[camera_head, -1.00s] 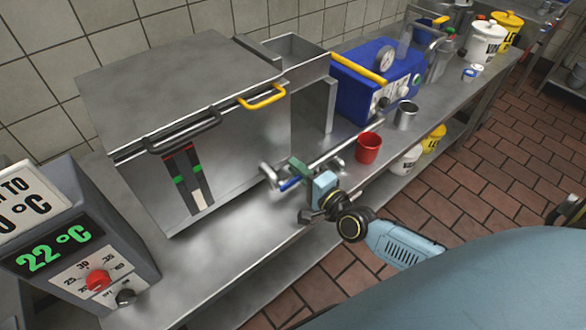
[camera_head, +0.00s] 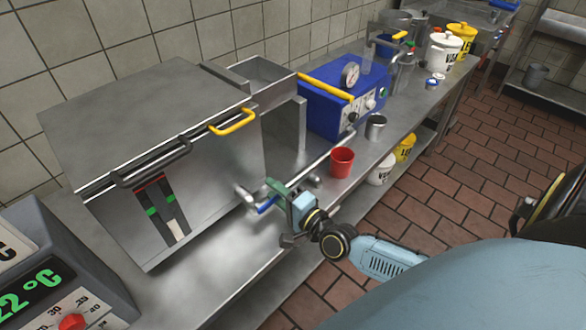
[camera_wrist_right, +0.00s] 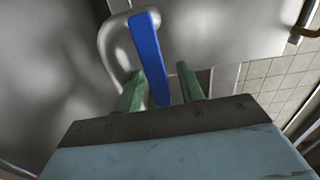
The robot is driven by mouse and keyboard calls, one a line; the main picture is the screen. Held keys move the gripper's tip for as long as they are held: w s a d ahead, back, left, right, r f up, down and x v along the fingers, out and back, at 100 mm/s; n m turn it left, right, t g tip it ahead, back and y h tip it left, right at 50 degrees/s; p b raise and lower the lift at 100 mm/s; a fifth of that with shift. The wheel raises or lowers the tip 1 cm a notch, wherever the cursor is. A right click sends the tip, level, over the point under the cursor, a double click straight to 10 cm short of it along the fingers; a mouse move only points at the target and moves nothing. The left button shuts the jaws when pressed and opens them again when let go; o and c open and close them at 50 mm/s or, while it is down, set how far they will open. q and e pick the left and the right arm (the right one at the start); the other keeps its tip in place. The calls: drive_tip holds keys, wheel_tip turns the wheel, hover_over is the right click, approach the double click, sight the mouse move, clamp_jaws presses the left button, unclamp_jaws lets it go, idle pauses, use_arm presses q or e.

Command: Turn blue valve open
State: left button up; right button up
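The blue valve (camera_head: 267,205) is a small blue lever on a metal pipe at the lower front of the steel tank (camera_head: 190,150). In the right wrist view the blue lever (camera_wrist_right: 147,50) points up, its lower end between the two green fingers and nearer the left one. My right gripper (camera_head: 279,192) is at the lever; in the wrist view its fingers (camera_wrist_right: 161,84) stand apart, with a gap beside the lever. Whether a finger touches the lever cannot be told. My left gripper is not in view.
A red cup (camera_head: 342,163) and a metal cup (camera_head: 376,127) stand right of the valve. Behind them is a blue machine (camera_head: 330,112) with a gauge. A temperature display box (camera_head: 60,265) stands at left. Counter in front of the tank is clear.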

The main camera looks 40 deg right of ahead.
drive_tip(key=s+d, duration=0.2)
drive_tip(key=s, duration=1)
drive_tip(key=shift+s+d+p, duration=0.2)
drive_tip(key=shift+s+p, duration=0.05)
drive_tip(key=shift+p, duration=0.1)
drive_tip(key=s+d+f+n+g+h, duration=0.1)
drive_tip(key=s+d+f+n+g, duration=0.2)
drive_tip(key=f, duration=0.9)
drive_tip(key=s+f+n+g+h, duration=0.1)
drive_tip(key=s+f+n+g, duration=0.4)
drive_tip(key=f, duration=0.7)
drive_tip(key=s+a+f+n+g+h, duration=0.1)
drive_tip(key=s+f+n+g, duration=0.3)
drive_tip(key=s+f, duration=0.4)
drive_tip(key=s+a+f+n+g+h, duration=0.1)
drive_tip(key=s+f+n+g, duration=0.3)
drive_tip(key=s, duration=0.9)
wheel_tip(320, 180, down, 4)
drive_tip(key=shift+s+a+f+n+g, duration=0.3)
drive_tip(key=shift+a+n, duration=0.15)
drive_tip(key=shift+n, duration=0.65)
drive_tip(key=shift+s, duration=0.15)
